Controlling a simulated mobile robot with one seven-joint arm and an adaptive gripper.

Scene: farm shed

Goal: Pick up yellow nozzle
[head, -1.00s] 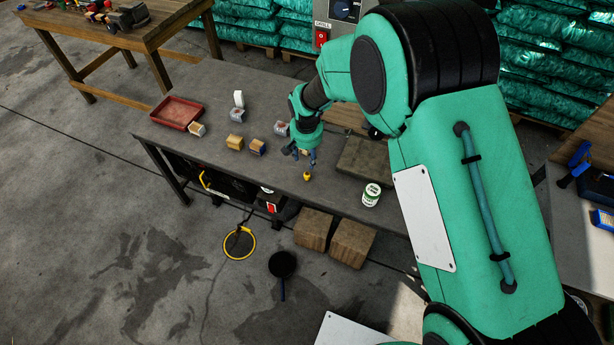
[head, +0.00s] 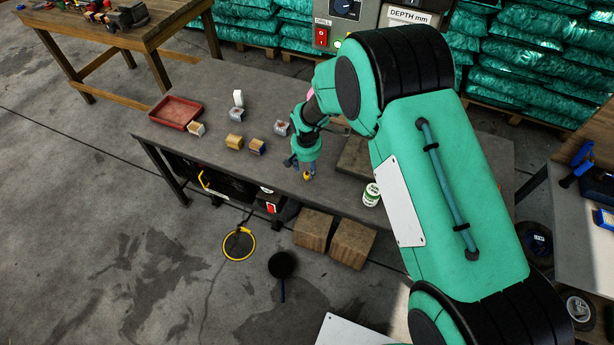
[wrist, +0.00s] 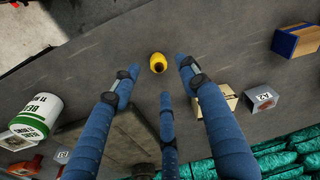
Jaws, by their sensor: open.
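The yellow nozzle (head: 307,175) stands near the front edge of the dark workbench (head: 225,95). In the wrist view the nozzle (wrist: 158,62) is a small yellow piece with a dark opening, just beyond the fingertips and roughly centred between the two outer fingers. My gripper (head: 303,166) is above and right beside the nozzle in the head view. Its blue fingers (wrist: 155,85) are spread apart with nothing between them in the wrist view. I cannot tell whether a fingertip touches the nozzle.
A white-and-green can (head: 371,194) stands on the bench to the right. Small blocks (head: 234,142) and a red tray (head: 175,112) lie to the left. A flat dark slab (head: 354,160) lies behind the can. The bench around the nozzle's left is clear.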

